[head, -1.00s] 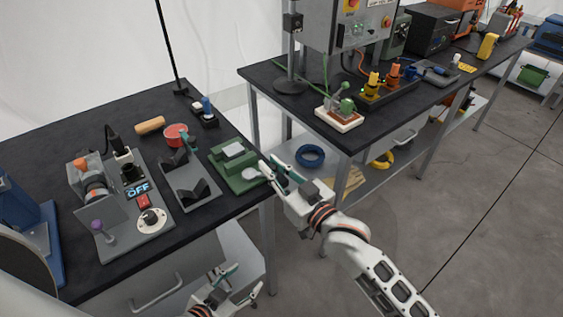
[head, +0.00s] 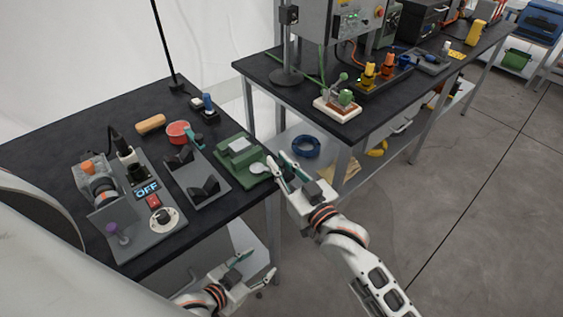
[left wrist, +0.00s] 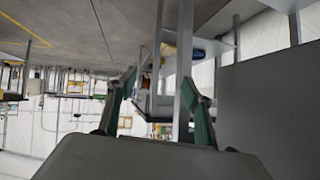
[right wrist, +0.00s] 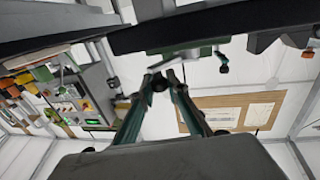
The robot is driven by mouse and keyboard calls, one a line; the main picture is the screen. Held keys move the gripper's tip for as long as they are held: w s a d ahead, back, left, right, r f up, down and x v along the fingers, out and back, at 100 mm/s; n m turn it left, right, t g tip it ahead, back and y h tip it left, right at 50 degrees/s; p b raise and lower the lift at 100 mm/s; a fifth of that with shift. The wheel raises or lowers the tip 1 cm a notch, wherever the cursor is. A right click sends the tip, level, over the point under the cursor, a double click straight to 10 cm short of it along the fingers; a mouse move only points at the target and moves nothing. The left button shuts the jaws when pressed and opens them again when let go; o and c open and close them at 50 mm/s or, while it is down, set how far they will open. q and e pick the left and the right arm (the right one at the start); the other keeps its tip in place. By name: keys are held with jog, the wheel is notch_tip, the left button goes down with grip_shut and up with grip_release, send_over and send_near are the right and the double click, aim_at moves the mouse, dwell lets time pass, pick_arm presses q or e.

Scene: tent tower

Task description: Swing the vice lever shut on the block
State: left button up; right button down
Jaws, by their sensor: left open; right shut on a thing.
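The green vice (head: 232,168) sits at the right edge of the near bench, with a pale grey block (head: 239,146) on it. A light round part (head: 258,169) shows at its front right. My right gripper (head: 275,168) is beside that edge, its fingers closed. In the right wrist view the fingertips (right wrist: 166,82) meet at a dark round knob (right wrist: 160,83), with the vice's green underside (right wrist: 190,55) beyond. The lever is largely hidden by the fingers in the head view. My left gripper (head: 258,268) is open and empty, low in front of the bench.
A grey V-block stand (head: 196,182) and a switch panel with an OFF sign (head: 148,188) stand left of the vice. A red bowl (head: 178,132) and a wooden cylinder (head: 151,124) lie behind. A second bench (head: 310,118) stands to the right, across a gap.

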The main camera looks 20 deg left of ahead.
jog(key=c, duration=1.9)
grip_release()
jog(key=v, duration=1.2)
jog(key=shift+s, duration=0.1)
